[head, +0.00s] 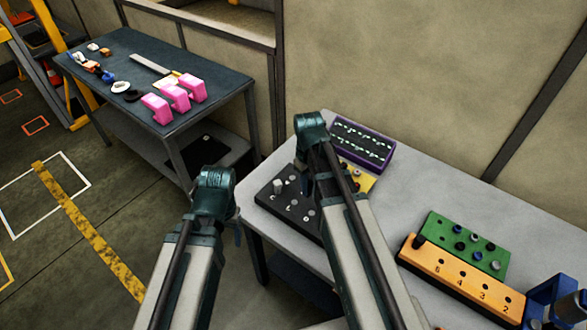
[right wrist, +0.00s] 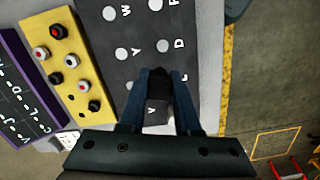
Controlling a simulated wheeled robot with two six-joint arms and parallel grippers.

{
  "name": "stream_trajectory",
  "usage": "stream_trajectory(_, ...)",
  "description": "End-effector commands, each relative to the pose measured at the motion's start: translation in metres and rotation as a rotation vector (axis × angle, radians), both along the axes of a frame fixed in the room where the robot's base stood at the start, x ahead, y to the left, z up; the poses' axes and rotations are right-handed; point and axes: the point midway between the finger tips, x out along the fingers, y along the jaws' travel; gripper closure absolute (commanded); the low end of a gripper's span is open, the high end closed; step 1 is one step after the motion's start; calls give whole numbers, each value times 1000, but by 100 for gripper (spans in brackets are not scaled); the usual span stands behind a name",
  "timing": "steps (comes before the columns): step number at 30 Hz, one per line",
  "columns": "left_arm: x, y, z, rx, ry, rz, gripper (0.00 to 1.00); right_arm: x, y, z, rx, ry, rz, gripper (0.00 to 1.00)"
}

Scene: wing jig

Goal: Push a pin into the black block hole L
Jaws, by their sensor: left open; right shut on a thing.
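The black block (head: 270,203) lies at the left end of the light table, with white letters beside its holes. It also shows in the right wrist view (right wrist: 140,30), with W, P, D and V legible. I cannot pick out the letter L with certainty. A grey pin (head: 278,186) stands on the block. My right gripper (right wrist: 162,76) is over the block, shut on a dark pin (right wrist: 162,73) between its fingertips; whether the pin touches a hole I cannot tell. In the head view my arm hides it. My left gripper (head: 238,232) is open, mostly hidden, beside the table.
A yellow block (right wrist: 72,65) with several pins and a purple tray (head: 362,145) stand beyond the black block. An orange block (head: 455,278) and a green block (head: 467,243) stand at the right. A dark table (head: 130,65) with pink pieces (head: 180,97) is at the back left.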

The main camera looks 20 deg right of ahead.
Motion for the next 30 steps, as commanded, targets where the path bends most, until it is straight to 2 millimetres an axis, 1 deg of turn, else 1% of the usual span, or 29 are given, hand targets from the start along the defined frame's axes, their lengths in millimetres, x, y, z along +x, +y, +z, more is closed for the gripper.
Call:
stream_trajectory(1,0,0,11,0,0,0,34,16,12,12,-4,11,35,100)
stream_trajectory(4,0,0,17,0,0,-1,34,27,28,18,-11,30,79,100)
stream_trajectory(8,0,0,19,0,0,-1,34,31,36,20,-16,40,103,100)
stream_trajectory(14,0,0,16,0,0,-1,34,30,36,17,-17,41,105,100)
stream_trajectory(20,0,0,5,0,0,0,34,30,36,6,-16,40,104,100)
stream_trajectory(30,0,0,-29,0,0,1,34,30,36,-28,-16,40,104,100)
